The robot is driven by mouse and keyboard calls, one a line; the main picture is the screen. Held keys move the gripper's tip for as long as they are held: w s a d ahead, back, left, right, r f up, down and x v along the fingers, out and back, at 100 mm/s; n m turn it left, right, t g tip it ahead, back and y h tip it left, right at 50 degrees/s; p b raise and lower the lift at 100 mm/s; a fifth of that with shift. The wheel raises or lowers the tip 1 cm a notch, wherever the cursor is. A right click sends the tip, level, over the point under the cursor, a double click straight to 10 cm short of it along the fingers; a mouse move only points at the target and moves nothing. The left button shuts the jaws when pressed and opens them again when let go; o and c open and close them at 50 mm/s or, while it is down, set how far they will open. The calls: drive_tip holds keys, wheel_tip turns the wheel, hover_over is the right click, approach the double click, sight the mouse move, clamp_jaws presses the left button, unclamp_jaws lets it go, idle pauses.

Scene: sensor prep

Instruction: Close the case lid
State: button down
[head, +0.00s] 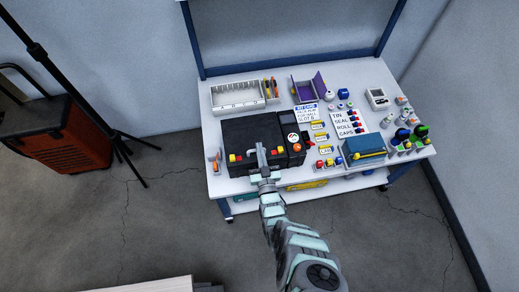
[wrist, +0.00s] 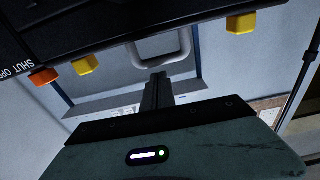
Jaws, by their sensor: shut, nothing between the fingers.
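A black case (head: 245,135) with red and yellow latches along its front edge lies on the left half of the white table. I cannot tell for sure from these views how far its lid is open. My gripper (head: 262,150) is over the front edge of the case, shut and empty. In the wrist view a black panel of the case (wrist: 110,30) crosses the top, with a grey handle (wrist: 165,62), yellow and orange latches and white lettering. My shut fingers (wrist: 158,82) point toward the handle; whether they touch it is unclear.
A white slotted rack (head: 237,97) and an open purple box (head: 308,88) stand behind the case. To the right are labels, small caps, a blue box (head: 362,150) and several bottles. A screwdriver-like tool (head: 215,163) lies left of the case.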

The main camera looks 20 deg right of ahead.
drive_tip(key=shift+s+a+f+t+b, duration=0.1)
drive_tip(key=shift+s+f+t+b, duration=0.1)
drive_tip(key=shift+f+b, duration=0.3)
drive_tip(key=shift+s+f+t+b, duration=0.1)
drive_tip(key=shift+s+f+b, duration=0.05)
drive_tip(key=shift+f+b, duration=0.3)
drive_tip(key=shift+s+f, duration=0.1)
drive_tip(key=shift+s, duration=0.15)
